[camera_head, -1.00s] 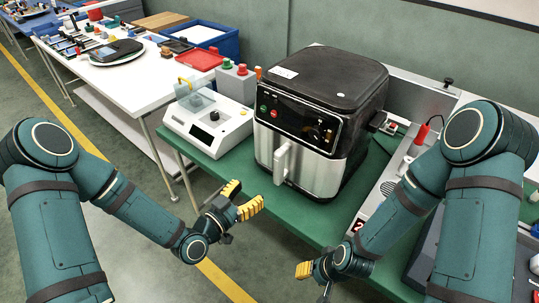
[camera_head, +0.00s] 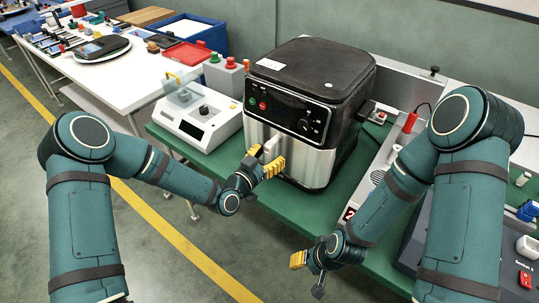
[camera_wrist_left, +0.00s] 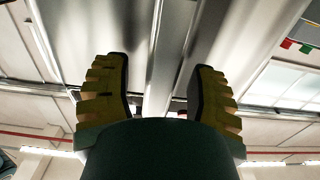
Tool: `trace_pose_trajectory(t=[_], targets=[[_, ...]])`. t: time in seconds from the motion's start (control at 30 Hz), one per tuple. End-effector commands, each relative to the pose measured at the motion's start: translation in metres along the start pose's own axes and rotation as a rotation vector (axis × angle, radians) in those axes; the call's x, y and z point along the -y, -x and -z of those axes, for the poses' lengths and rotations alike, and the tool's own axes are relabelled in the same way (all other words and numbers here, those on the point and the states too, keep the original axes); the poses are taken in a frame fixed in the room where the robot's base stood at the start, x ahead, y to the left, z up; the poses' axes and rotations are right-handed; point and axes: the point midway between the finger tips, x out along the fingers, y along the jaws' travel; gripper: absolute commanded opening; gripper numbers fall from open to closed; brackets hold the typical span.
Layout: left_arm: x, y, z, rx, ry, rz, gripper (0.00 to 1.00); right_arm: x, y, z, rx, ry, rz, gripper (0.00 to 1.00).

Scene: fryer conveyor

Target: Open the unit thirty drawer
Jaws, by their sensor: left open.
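The black and silver fryer unit (camera_head: 318,110) stands on the green table, its silver-fronted drawer (camera_head: 308,165) closed. The drawer's pale upright handle (camera_head: 271,147) sticks out at the front, partly hidden by my left gripper (camera_head: 264,160). That gripper is open, its yellow-padded fingers at the handle. In the left wrist view the two fingers (camera_wrist_left: 165,95) are apart with silver metal of the drawer front or handle (camera_wrist_left: 178,50) beyond and between them; contact cannot be told. My right gripper (camera_head: 307,272) hangs low in front of the table edge, away from the fryer; its jaw opening is unclear.
A white scale-like device (camera_head: 200,125) and a grey button box (camera_head: 226,78) stand left of the fryer. A metal conveyor (camera_head: 378,165) with a red-handled tool (camera_head: 410,122) lies to its right. The floor in front of the drawer is clear.

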Motion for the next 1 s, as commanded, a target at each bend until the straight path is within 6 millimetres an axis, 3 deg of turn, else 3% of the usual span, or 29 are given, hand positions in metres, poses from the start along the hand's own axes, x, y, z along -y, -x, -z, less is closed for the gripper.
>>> trace_pose_trajectory(t=[0.33, 0.5, 1.0], targets=[[0.0, -0.0034, 0.0002, 0.0, 0.0, 0.0, 0.6, 0.0, 0.0, -0.0001, 0.0, 0.0, 0.0, 0.47], [0.0, -0.0033, 0.0002, 0.0, 0.0, 0.0, 0.0, 0.0, 0.0, -0.0001, 0.0, 0.0, 0.0, 0.47], [0.0054, 0.0008, 0.0001, -0.001, -0.001, 0.001, 0.0, -0.001, -0.0027, -0.0009, 0.002, 0.001, 0.0, 0.47]])
